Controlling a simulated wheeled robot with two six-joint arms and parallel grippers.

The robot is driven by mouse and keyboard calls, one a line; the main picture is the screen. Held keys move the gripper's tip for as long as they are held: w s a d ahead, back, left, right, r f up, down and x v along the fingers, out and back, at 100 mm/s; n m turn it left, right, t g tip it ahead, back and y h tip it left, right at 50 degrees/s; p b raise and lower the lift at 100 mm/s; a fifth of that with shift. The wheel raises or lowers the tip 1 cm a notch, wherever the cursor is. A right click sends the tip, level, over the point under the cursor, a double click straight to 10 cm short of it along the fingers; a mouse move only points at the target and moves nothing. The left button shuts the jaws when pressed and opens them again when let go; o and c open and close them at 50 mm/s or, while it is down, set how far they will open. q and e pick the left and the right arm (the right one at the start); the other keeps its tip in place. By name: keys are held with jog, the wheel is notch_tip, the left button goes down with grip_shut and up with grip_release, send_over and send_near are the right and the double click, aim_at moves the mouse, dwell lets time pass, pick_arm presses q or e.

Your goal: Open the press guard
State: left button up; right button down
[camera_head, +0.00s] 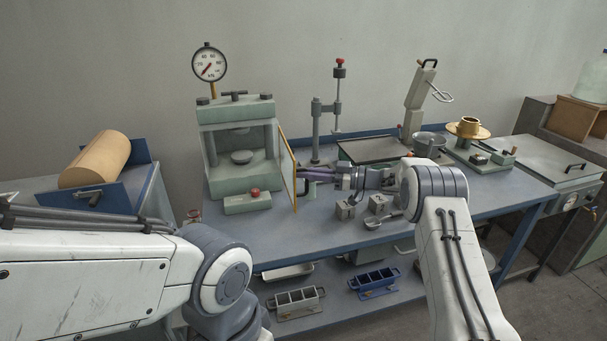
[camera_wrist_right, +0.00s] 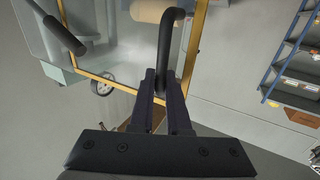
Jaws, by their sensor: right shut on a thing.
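The press (camera_head: 240,150) is a pale green machine with a dial gauge on top, at the back left of the bench. Its guard (camera_head: 287,160) is a clear panel in a yellow frame, standing out from the press's right side at an angle, so the press's front shows uncovered. The guard's frame also shows in the right wrist view (camera_wrist_right: 197,45). My right gripper (camera_head: 304,175) is at the guard's edge, its fingers (camera_wrist_right: 161,85) shut on the black guard handle (camera_wrist_right: 172,35). My left arm comes in at the lower left; its gripper is out of view.
Small metal cubes (camera_head: 345,209) and a scoop (camera_head: 384,219) lie on the blue bench (camera_head: 290,237) near my right forearm. A drill-like stand (camera_head: 316,130) rises behind. Moulds (camera_head: 296,300) sit on the lower shelf. The bench's front left is clear.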

jog(key=shift+r, duration=0.25)
jog(key=c, duration=0.9)
grip_release()
jog(key=b+v, duration=0.1)
jog(key=v, duration=0.9)
jog(key=shift+d+f+b, duration=0.2)
jog(key=shift+d+b, duration=0.1)
